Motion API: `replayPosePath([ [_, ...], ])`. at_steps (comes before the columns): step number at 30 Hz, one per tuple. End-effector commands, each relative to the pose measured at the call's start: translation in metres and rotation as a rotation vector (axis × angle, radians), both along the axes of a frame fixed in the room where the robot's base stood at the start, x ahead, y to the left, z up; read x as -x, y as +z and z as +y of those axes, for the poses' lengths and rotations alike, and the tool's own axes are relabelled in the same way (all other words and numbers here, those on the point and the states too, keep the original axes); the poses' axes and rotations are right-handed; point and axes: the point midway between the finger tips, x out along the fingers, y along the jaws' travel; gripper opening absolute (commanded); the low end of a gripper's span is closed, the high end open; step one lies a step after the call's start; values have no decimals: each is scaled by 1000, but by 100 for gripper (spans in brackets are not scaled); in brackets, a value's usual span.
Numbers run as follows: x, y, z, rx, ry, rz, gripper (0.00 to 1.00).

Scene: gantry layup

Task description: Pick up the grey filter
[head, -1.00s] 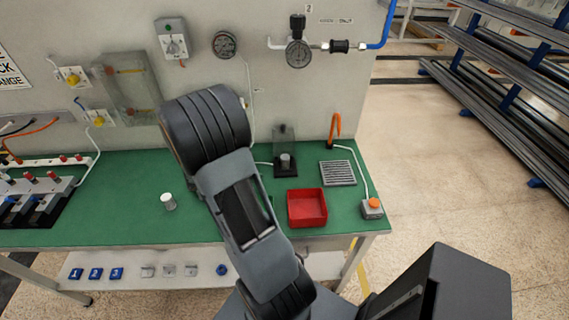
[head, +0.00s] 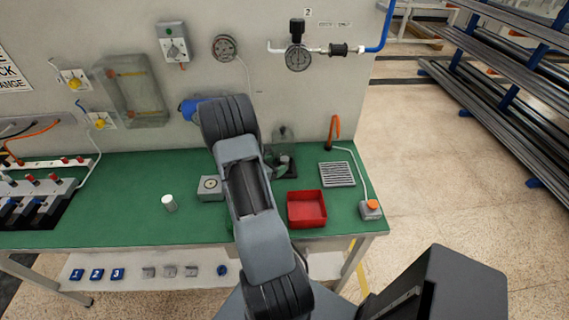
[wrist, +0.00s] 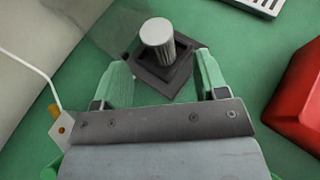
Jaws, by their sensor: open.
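The grey filter (wrist: 158,36) is a short upright cylinder with ribbed sides and a pale flat top. It stands in a dark square holder (wrist: 181,80). In the wrist view my gripper (wrist: 161,60) is open, with a green finger on each side and nothing held. The filter shows in the gap, toward and just beyond the fingertips; I cannot tell whether it is within their reach. In the head view the filter (head: 283,165) is partly covered by my arm, and my fingers are hidden there.
A clear panel (head: 285,134) stands just behind the holder. A red tray (head: 307,209) and a slotted grey plate (head: 337,174) lie to the right. A grey box with a dial (head: 210,188) and a white cylinder (head: 169,203) stand left on the green bench (head: 130,215).

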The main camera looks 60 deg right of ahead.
Motion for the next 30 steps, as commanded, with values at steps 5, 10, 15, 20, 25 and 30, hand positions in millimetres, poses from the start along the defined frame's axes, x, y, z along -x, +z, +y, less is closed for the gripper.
replayPosePath([
  [5, 7, -5, -23, -2, -5, 1, 66],
  [10, 10, -13, -39, 0, -2, 0, 66],
  [15, 11, -16, -43, 0, -1, 0, 66],
  [20, 11, -16, -43, 0, -1, -1, 66],
  [25, 11, -16, -43, 0, -1, -1, 50],
  [30, 11, -16, -43, 0, -1, -1, 34],
])
